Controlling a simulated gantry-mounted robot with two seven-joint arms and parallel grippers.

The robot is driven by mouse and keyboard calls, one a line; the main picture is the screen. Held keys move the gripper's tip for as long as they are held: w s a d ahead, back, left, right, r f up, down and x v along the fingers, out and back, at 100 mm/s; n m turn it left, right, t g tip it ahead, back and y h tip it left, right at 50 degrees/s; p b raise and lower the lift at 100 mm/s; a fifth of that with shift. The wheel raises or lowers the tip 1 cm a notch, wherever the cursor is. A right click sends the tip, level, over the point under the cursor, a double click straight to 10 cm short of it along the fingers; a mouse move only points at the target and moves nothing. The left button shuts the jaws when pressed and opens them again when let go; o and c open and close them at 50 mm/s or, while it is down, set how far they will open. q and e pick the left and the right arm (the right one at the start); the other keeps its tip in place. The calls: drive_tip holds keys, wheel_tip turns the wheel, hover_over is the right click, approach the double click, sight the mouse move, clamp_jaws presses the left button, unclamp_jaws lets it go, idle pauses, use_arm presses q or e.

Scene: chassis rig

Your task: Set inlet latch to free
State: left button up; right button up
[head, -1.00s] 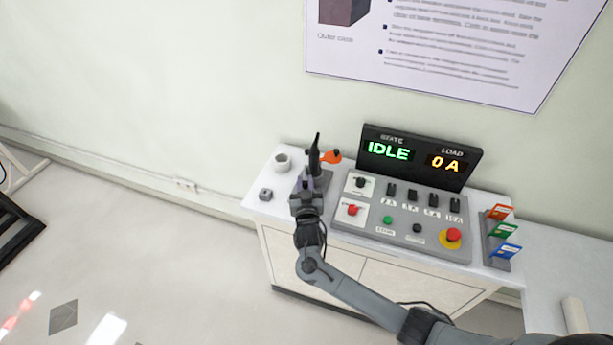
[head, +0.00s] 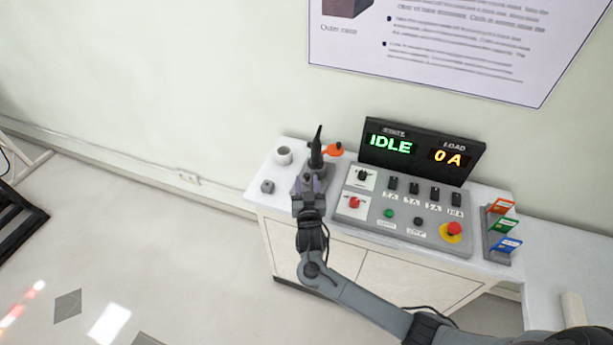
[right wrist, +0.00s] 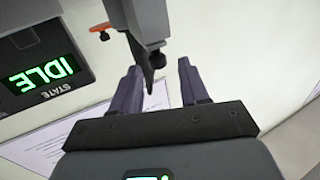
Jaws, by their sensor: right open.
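A dark upright lever (head: 317,150) stands on a dark grey block at the left end of the console, with an orange handle (head: 333,150) to its right. I take this fitting to be the inlet latch; no label on it is readable. My right gripper (head: 311,182) is just in front of it and hides its lower part. In the right wrist view the gripper (right wrist: 158,85) is open, and the dark lever (right wrist: 148,62) shows in the gap between its fingers. I cannot tell whether they touch. The orange handle (right wrist: 103,28) is beyond. My left gripper is out of view.
The console (head: 400,215) with switches and a red stop button (head: 453,230) is right of the gripper. Its display (head: 420,153) reads IDLE and 0 A. A card rack (head: 500,235) stands right.

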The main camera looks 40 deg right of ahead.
drive_tip(key=v, duration=0.7)
drive_tip(key=shift+s+a+p, duration=0.2)
drive_tip(key=shift+p, duration=0.1)
